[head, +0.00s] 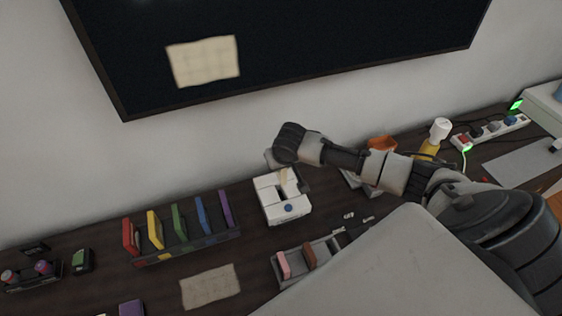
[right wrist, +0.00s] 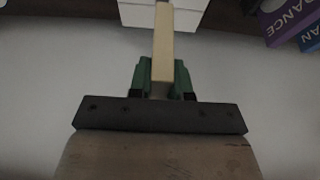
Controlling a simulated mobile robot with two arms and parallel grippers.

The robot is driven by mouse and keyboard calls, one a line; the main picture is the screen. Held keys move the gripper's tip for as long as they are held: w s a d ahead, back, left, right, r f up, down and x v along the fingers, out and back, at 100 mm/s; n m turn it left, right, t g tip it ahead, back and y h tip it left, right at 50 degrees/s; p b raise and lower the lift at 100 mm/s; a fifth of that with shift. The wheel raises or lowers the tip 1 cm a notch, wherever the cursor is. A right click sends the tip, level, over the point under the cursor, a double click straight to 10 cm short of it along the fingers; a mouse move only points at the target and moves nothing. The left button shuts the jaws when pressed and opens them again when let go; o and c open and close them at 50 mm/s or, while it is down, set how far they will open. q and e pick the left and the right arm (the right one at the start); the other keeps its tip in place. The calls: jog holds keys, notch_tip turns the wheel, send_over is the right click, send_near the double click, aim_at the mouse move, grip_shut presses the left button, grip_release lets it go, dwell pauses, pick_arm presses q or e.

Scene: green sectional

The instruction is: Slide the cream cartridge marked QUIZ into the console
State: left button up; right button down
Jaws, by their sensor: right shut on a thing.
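The console (head: 270,211) is a white box with a blue round button on its front, standing on the dark desk below the screen. My right arm reaches over from the right, and my right gripper (head: 275,158) is at the console's back edge. In the right wrist view its green fingers (right wrist: 162,78) are shut on the cream cartridge (right wrist: 163,40), whose far end overlaps the white console (right wrist: 133,14). In the head view a cream strip of the cartridge (head: 284,174) shows at the console's top. I cannot tell how deep it sits, and no marking is readable. My left gripper is out of view.
A rack (head: 190,247) of several coloured cartridges stands left of the console. A grey tray (head: 292,270) with pink and brown cartridges is in front. A paper sheet (head: 211,287) lies at front left. A power strip (head: 492,131) and yellow bottle (head: 428,148) are at right.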

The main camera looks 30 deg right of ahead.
aim_at(282, 177)
jog(key=shift+s+r+p, duration=0.15)
jog(key=shift+s+p, duration=0.05)
jog(key=shift+p, duration=0.35)
jog(key=shift+s, duration=0.1)
jog(key=shift+f+b, duration=1.5)
jog(key=shift+f, duration=1.5)
jog(key=shift+p, duration=0.45)
jog(key=shift+p, duration=0.45)
jog(key=shift+f+b, duration=1.25)
jog(key=shift+f, duration=1.25)
